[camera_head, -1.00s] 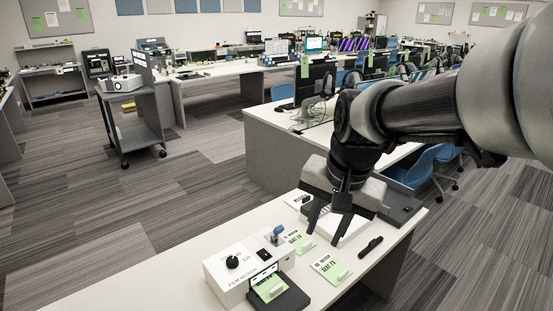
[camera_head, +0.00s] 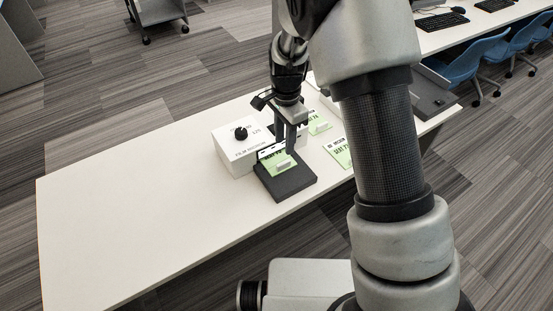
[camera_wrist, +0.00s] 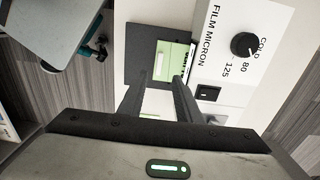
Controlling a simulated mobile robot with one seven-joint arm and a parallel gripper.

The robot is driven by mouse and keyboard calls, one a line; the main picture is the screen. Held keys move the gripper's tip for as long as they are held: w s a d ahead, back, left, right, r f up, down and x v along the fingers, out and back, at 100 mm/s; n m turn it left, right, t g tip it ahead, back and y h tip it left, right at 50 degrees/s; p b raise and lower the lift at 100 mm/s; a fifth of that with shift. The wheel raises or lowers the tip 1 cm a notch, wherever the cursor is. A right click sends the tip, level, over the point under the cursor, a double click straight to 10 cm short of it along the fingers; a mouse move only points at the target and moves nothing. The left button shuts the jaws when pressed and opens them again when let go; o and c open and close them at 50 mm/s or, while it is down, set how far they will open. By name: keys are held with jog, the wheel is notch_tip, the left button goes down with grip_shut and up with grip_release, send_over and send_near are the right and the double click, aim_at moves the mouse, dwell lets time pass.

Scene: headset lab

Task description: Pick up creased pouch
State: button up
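A green and white card-like piece (camera_head: 270,161), probably the creased pouch, lies on a black pad (camera_head: 292,187) in front of the white film box. I cannot make out a crease. In the wrist view the green piece (camera_wrist: 172,62) shows just beyond the fingertips, on the black pad (camera_wrist: 139,68). My gripper (camera_head: 291,150) points down at the pad's back edge, close to the green piece. In the wrist view my gripper (camera_wrist: 160,84) has its two fingers apart with nothing held between them. Contact with the piece cannot be told.
The white box (camera_head: 230,150) with a black knob and "FILM MICRON" lettering stands just left of my gripper. More green and white cards (camera_head: 318,126) lie to the right, partly behind my arm. The white table (camera_head: 130,210) is bare on its left side.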

aim_at(285, 162)
notch_tip(285, 162, down, 9)
jog(key=shift+d+b, duration=0.1)
jog(key=shift+b, duration=0.2)
jog(key=shift+c, duration=0.4)
grip_shut()
